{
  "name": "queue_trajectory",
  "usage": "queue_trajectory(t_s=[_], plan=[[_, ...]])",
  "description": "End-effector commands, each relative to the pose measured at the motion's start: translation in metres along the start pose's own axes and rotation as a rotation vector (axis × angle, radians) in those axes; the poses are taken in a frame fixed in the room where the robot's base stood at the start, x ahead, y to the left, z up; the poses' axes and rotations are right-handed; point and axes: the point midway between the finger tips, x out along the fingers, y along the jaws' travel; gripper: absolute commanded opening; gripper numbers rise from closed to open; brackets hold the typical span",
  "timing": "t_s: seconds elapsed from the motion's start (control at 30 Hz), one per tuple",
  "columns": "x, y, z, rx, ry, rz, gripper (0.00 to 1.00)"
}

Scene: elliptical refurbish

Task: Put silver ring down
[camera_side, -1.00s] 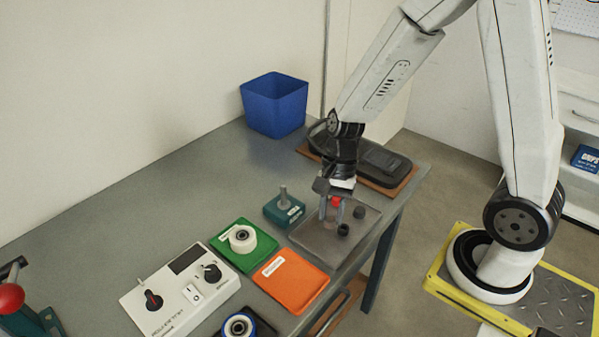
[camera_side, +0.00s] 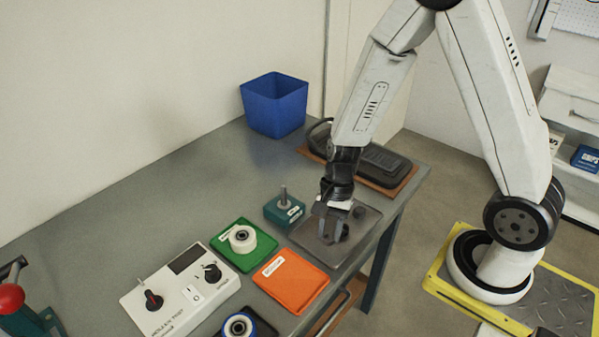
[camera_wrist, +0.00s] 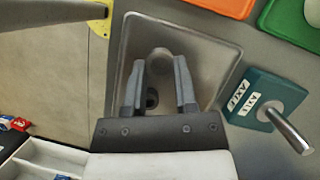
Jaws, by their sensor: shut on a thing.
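My gripper (camera_side: 335,238) is low over the grey metal tray (camera_side: 370,232), pointing down into it. In the wrist view, my gripper (camera_wrist: 163,62) has its two grey fingers inside the tray's outline. The silver ring (camera_wrist: 161,52) shows as a pale rounded shape at the fingertips, and my gripper is shut on it. Its colour is close to the tray's, so its edges are faint. I cannot tell whether the ring touches the tray floor. In the side view the fingers hide most of it.
A small dark part (camera_side: 360,213) lies in the tray, and a dark round part (camera_wrist: 151,98) shows between my fingers. The teal axle block (camera_side: 284,209) with its upright pin, the orange tray (camera_side: 291,282) and the green tray (camera_side: 232,258) with a white roller are beside the tray.

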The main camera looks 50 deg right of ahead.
Motion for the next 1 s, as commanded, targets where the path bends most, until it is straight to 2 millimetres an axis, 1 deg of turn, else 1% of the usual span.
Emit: queue_trajectory(t_s=[0.1,0.27,0.77,0.8,0.87,0.9,1.0], plan=[[0.010,0.000,-0.004,0.001,-0.002,0.001,0.00],[0.019,0.000,-0.008,0.001,0.000,0.001,0.00],[0.024,0.000,-0.010,-0.001,0.000,0.001,0.00],[0.023,0.000,-0.010,-0.001,0.001,0.000,0.45],[0.023,0.000,-0.010,-0.001,0.001,0.000,0.64],[0.023,0.000,-0.010,-0.001,0.001,0.000,0.71],[0.023,0.000,-0.010,-0.001,0.001,0.000,0.71]])
